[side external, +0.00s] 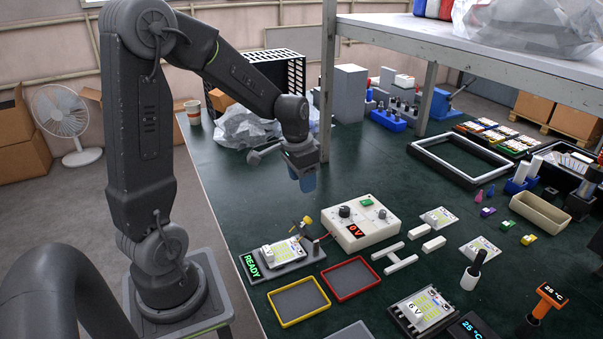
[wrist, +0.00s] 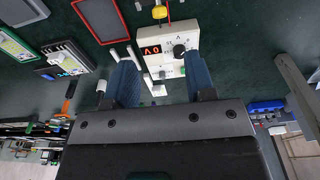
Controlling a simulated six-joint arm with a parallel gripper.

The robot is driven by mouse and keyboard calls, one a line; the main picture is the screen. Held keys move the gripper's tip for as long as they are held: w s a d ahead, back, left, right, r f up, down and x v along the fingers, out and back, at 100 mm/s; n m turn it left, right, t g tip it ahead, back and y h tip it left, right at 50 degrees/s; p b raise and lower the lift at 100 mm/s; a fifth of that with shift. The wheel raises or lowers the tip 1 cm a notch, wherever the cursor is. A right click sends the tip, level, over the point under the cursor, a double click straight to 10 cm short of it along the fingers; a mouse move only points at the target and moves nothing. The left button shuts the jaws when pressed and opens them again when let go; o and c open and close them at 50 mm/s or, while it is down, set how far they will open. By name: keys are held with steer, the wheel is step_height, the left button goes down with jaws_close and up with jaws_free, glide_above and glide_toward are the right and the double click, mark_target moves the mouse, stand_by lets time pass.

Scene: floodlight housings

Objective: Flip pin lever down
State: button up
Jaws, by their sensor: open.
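A test fixture (side external: 277,265) with a green READY display stands at the table's near left edge and holds a white board (side external: 283,252). A small lever with a yellow knob (side external: 306,221) stands raised at an angle behind the fixture; I take it as the pin lever.
A white power box (side external: 360,222) reading 0 V stands right of the lever. Yellow-rimmed (side external: 298,299) and red-rimmed (side external: 350,278) trays lie in front. White bars (side external: 393,257) lie beside the box. A shelf post (side external: 327,80) rises behind my gripper.

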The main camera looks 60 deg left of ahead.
steer(key=shift+s+r, duration=0.1)
steer(key=shift+r, duration=0.6)
steer(key=w+f+g, duration=0.2)
steer(key=w+g, duration=0.4)
steer(key=w, duration=0.2)
steer(key=x, duration=1.3)
steer(key=shift+s+f, duration=0.1)
steer(key=shift+s, duration=0.2)
steer(key=shift+c, duration=0.3)
steer(key=c, duration=0.9)
steer(key=shift+o, duration=0.2)
